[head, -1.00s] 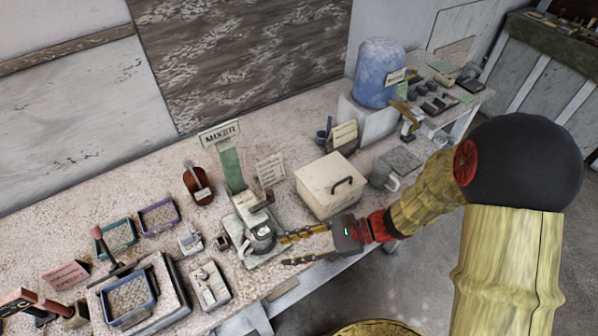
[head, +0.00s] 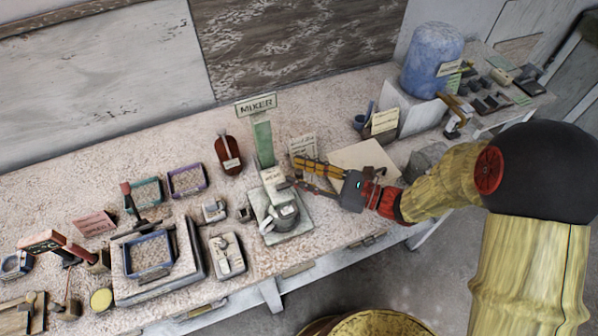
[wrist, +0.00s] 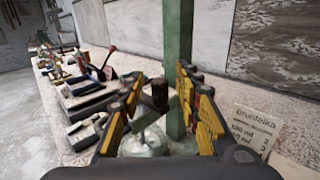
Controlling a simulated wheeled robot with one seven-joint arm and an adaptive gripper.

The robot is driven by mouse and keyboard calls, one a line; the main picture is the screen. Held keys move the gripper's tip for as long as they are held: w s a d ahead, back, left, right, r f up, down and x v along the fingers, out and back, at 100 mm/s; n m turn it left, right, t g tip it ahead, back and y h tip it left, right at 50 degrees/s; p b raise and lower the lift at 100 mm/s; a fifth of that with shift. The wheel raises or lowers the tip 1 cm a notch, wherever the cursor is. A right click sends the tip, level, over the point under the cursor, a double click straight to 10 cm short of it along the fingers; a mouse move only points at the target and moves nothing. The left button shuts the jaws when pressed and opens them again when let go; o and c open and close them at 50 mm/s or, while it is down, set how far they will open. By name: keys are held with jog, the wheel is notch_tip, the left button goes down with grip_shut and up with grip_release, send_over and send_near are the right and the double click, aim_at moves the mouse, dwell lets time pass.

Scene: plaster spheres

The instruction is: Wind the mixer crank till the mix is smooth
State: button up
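The mixer stands on the bench with a green post (head: 263,143) under a MIXER sign (head: 256,104). Its pale metal cup (head: 284,216) sits on a grey base plate (head: 296,232). In the wrist view a dark brown upright knob (wrist: 156,92), seemingly the crank handle, shows between my fingers, with the blurred pale cup (wrist: 143,141) below it. My gripper (head: 294,172) is at the mixer's right side, fingers pointing left at about the knob's height. The wrist view shows my gripper (wrist: 160,80) open, fingers on both sides of the knob; contact cannot be told.
A brown bottle (head: 228,155) stands left of the post. A label card (wrist: 243,135) stands close to my right finger. Trays (head: 186,181) and tools fill the bench's left; a blue barrel (head: 431,60) stands at the back right.

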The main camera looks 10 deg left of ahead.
jog(key=shift+w+a, duration=0.1)
jog(key=shift+a, duration=0.3)
jog(key=c, duration=0.8)
grip_shut()
